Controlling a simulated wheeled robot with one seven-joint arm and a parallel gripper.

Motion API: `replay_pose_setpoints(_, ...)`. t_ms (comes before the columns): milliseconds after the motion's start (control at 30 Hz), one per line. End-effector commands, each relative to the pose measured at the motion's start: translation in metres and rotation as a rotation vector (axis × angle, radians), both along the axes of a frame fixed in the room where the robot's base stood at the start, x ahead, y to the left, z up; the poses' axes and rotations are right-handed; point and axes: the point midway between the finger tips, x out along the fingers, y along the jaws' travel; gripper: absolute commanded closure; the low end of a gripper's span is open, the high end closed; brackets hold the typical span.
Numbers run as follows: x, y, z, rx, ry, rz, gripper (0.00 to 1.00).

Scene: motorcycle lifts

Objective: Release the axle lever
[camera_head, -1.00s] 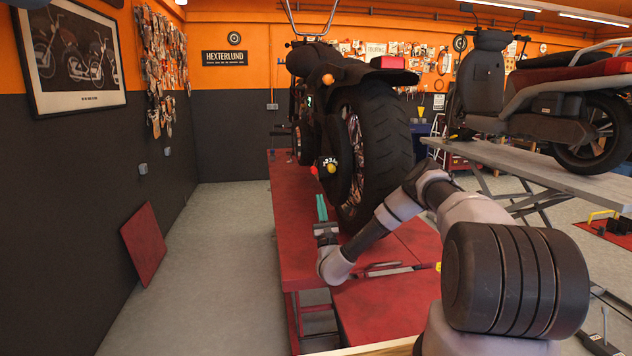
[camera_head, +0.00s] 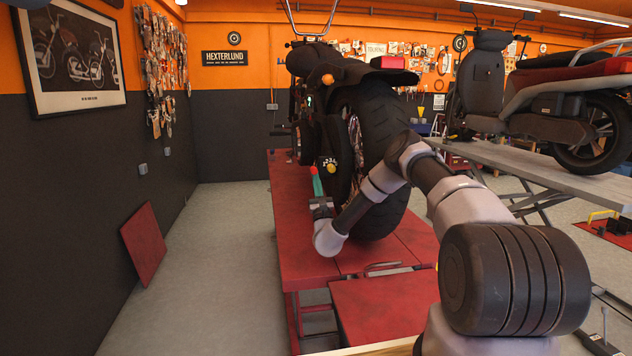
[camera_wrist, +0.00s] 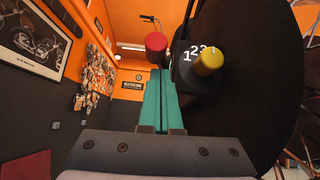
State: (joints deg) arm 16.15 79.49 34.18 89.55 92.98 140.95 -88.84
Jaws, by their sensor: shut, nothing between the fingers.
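A black block with white numerals (camera_wrist: 190,75) and a yellow knob (camera_wrist: 209,62) sits beside the motorcycle's rear wheel (camera_head: 375,130). A red cylindrical knob (camera_wrist: 156,42), possibly the end of the axle lever, stands just left of the block; its shaft is hidden. My gripper (camera_wrist: 160,72) has its teal fingers shut together and empty. Their tips lie just below the red knob in the wrist view; I cannot tell whether they touch it. In the head view my gripper (camera_head: 315,168) reaches along the wheel's left side, just left of the yellow knob (camera_head: 332,169).
The motorcycle stands on a red lift (camera_head: 300,240). The rear wheel is close on the right of my gripper. Open floor (camera_head: 220,250) lies left of the lift, with a red panel (camera_head: 143,243) leaning at the wall. Another motorcycle stands on a grey lift (camera_head: 530,175) at right.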

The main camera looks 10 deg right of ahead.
Motion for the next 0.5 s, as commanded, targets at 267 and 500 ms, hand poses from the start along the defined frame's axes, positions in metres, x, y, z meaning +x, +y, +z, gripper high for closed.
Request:
replay_pose_setpoints(267,-0.002,0.000,0.007,-0.001,0.048,0.001,1.00)
replay_pose_setpoints(500,-0.003,0.000,0.011,-0.001,0.083,0.000,1.00)
